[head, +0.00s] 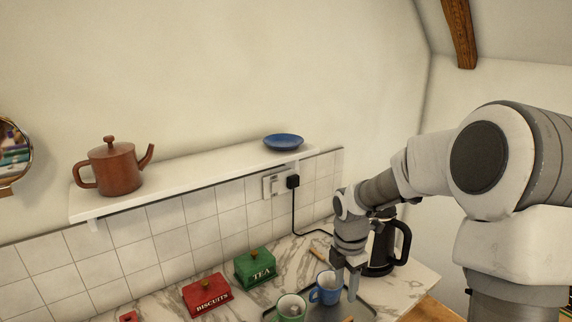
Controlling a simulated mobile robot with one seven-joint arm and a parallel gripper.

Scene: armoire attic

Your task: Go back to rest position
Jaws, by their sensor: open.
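My gripper (344,283) hangs pointing down over the tray (355,306) on the marble counter. It is open, with nothing seen between its fingers. A blue mug (325,289) stands just left of the gripper, and I cannot tell whether they touch. A green mug (290,308) stands further left, partly cut by the lower edge of the picture. My arm reaches in from the right.
A black kettle (381,250) stands close behind my wrist, partly hidden. A green tea box (255,267) and a red biscuits box (207,295) sit on the counter. The wall shelf (215,173) holds a brown teapot (113,168) and a blue plate (283,141).

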